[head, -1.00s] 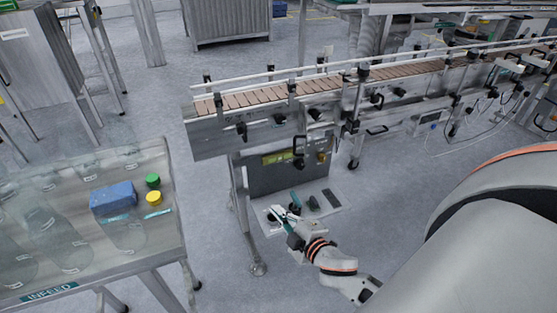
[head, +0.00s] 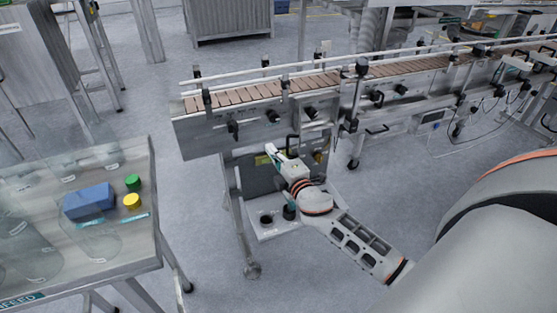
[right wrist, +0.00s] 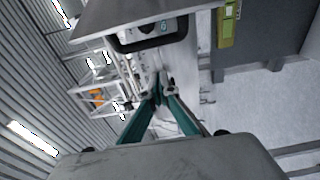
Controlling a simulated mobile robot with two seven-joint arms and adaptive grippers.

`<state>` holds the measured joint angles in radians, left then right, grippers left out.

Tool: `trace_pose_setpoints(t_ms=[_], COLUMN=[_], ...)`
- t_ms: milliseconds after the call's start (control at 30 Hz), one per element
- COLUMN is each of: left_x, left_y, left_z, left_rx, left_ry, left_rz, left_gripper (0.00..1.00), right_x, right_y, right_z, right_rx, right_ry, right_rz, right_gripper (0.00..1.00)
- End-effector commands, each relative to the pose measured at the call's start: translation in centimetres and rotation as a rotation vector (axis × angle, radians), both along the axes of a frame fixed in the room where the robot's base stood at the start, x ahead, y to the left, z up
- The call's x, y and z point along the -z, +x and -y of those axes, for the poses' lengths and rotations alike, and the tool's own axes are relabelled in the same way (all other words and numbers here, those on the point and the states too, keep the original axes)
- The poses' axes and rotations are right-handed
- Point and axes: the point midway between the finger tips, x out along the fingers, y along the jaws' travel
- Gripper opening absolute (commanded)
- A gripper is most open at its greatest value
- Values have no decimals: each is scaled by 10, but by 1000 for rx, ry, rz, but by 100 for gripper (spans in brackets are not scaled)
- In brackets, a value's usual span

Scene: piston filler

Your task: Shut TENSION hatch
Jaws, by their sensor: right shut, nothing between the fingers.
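A grey cabinet (head: 262,182) with a yellow-green label stands under the near end of the conveyor. A black handle (head: 292,146) shows just above it; I cannot read TENSION or tell clearly which panel is the hatch. In the right wrist view a grey panel (right wrist: 110,14) with a black handle (right wrist: 152,40) is at the top, apart from my fingers. My right gripper (head: 273,152) is in front of the cabinet, close to the handle and partly hiding the label. Its teal fingers (right wrist: 160,90) are shut and empty. My left gripper is out of view.
The conveyor (head: 245,94) runs above the cabinet, with knobs along its side. A plate (head: 255,230) with dark fittings lies at the cabinet's foot. The INFEED table (head: 140,240) with a blue box (head: 88,201) stands at left. Floor is clear between.

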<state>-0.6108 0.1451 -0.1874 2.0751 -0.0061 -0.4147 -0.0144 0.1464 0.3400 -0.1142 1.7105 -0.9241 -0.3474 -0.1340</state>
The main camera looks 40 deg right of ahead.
Motion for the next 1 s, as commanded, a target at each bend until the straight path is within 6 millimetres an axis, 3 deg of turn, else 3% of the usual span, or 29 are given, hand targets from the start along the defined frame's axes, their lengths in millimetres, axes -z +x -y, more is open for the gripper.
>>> trace_pose_setpoints(t_ms=[100,333,1000], left_x=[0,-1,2], left_y=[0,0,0], left_z=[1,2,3], left_rx=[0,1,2], left_ry=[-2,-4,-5], left_rz=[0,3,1], left_gripper=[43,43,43], right_x=[2,2,4], right_y=[-10,-19,-24], right_z=[16,33,38], right_rx=[0,0,-22], right_ry=[-3,-1,-1], right_rz=[-3,-2,-4], right_gripper=[0,0,0])
